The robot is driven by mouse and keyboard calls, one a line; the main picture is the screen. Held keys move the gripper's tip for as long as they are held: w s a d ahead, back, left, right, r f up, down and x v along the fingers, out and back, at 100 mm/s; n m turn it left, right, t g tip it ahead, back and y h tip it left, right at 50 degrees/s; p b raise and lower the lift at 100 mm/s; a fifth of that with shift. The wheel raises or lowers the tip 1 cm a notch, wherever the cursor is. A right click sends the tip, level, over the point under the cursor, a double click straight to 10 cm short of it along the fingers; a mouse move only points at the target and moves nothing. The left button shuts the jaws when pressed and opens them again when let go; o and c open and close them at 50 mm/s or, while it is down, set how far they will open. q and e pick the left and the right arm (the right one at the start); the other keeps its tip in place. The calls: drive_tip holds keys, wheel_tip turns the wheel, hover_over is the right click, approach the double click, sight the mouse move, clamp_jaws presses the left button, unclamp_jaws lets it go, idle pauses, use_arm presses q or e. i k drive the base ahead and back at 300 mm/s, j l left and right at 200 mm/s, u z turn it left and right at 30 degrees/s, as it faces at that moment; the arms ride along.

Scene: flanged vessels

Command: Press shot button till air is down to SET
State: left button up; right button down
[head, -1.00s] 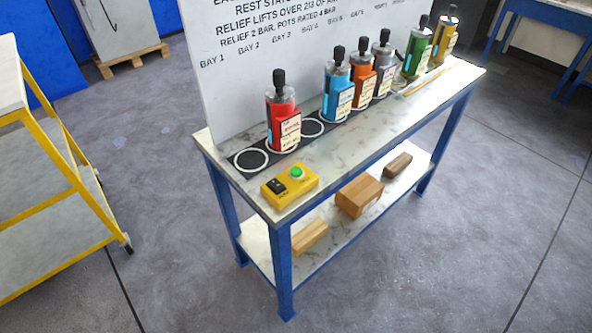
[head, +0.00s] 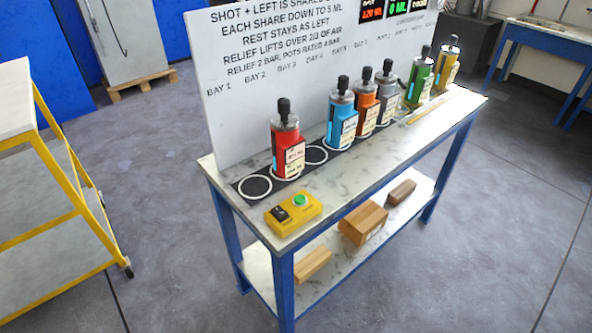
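A yellow control box (head: 293,213) sits at the near left end of the bench top. On it are a green round button (head: 300,200) and a black switch (head: 279,213). Small digital readouts show at the top of the white board: a red one (head: 372,10) that seems to read 120 ML and a green one (head: 398,8) that seems to read 0 ML. A further display beside them is cut off by the top edge. No label reading SET is legible. Neither of my grippers is in view.
Flanged vessels stand in a row along the board (head: 240,100): red (head: 289,150), blue (head: 341,122), orange, grey, green and yellow (head: 447,68). Empty ringed spots (head: 254,187) flank the red one. Wooden blocks (head: 362,222) lie on the lower shelf. A yellow cart (head: 75,170) stands left.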

sight(298, 199)
drive_tip(key=l, duration=0.6)
drive_tip(key=i+l+z, duration=0.1)
drive_tip(key=l, duration=0.55)
drive_tip(key=i+l, duration=0.15)
drive_tip(key=l, duration=1.05)
drive_tip(key=i+l+z, duration=0.1)
drive_tip(key=l, duration=0.55)
drive_tip(key=i, duration=0.05)
